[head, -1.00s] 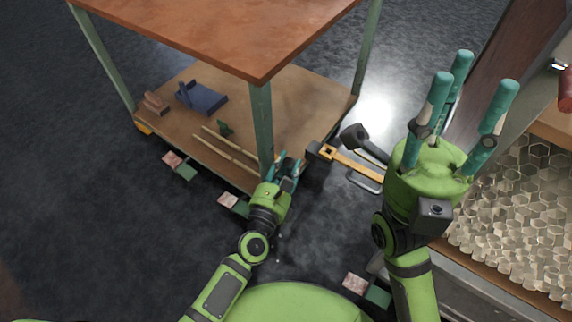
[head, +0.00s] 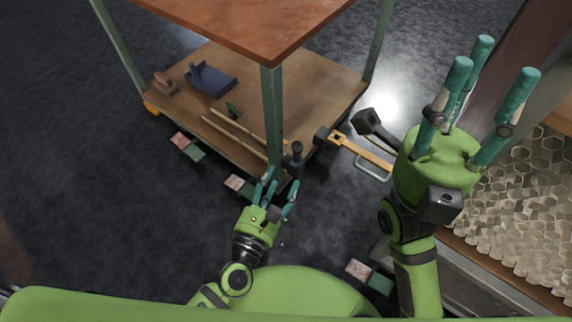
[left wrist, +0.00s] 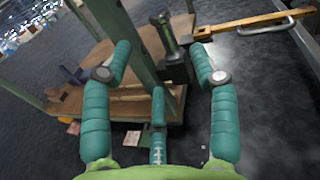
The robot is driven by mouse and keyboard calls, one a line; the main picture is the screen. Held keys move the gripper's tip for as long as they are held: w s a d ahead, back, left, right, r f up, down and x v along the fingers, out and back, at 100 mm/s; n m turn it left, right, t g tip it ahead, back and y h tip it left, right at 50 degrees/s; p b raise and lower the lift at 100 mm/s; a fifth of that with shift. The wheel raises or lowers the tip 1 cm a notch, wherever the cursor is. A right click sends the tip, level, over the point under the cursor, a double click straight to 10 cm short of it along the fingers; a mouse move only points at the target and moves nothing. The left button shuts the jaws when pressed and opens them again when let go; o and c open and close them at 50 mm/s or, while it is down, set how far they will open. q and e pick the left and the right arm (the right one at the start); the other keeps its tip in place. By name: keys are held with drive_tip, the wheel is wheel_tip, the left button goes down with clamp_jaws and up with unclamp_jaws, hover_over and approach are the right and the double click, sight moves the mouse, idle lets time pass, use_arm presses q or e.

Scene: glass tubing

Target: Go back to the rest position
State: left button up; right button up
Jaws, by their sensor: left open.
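My left gripper (head: 277,194) is low in the middle of the head view, just in front of the workbench's near corner post (head: 272,115). Its teal fingers are spread and nothing is between them. They also frame the left wrist view (left wrist: 160,105). A dark upright tool-like thing (head: 295,160) stands by that post, beyond my fingers and apart from them. It also shows in the left wrist view (left wrist: 166,35). My right gripper (head: 482,98) is at the right, fingers pointing up, spread and empty.
The workbench has a brown top (head: 250,25) and a lower shelf (head: 215,60) holding a blue tool (head: 212,80). A long-handled hammer (head: 355,148) lies right of the post. Glass tubing ends (head: 520,210) fill a rack at the right. Dark floor is open at left.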

use_arm(q)
drive_tip(key=shift+v, duration=0.9)
